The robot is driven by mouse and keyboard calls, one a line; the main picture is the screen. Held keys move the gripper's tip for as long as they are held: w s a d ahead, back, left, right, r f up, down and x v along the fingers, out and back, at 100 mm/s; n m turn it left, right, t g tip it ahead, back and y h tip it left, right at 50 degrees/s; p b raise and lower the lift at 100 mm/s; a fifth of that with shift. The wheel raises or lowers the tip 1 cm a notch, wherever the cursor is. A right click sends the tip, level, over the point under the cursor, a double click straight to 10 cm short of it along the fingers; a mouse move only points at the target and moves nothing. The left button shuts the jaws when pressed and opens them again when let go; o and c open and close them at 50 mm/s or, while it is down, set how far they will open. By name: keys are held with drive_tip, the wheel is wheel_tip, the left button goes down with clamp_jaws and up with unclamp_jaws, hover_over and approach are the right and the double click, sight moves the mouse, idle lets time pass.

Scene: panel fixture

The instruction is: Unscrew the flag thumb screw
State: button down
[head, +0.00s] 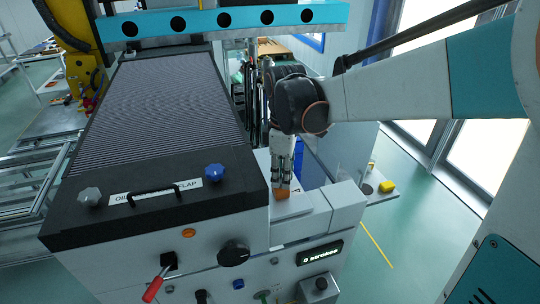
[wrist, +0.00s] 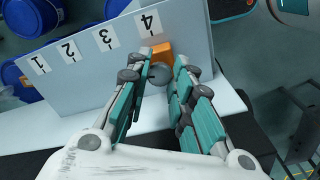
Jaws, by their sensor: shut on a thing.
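The flag thumb screw, which I take to be the orange piece (head: 282,194), is on the light ledge of the machine, right of the dark ribbed cover in the head view. In the wrist view its orange flag (wrist: 162,50) shows at the fingertips, near the label 4 on a light panel. My gripper (head: 282,184) points down over it, with its fingers (wrist: 163,62) shut on it. A round grey part (wrist: 160,74) shows between the fingers. The screw's thread is hidden.
The panel (wrist: 90,75) with labels 1 to 4 stands close beside the fingers. The ribbed cover (head: 165,110) carries a grey knob (head: 90,196), a blue knob (head: 213,171) and a black handle (head: 165,188). A red lever (head: 153,289) and a "0 strokes" display (head: 319,254) are on the front.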

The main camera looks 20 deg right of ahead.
drive_tip(key=n, duration=0.6)
idle(0.6)
drive_tip(key=c, duration=1.4)
unclamp_jaws()
wheel_tip(320, 180, up, 12)
drive_tip(key=shift+s, duration=0.1)
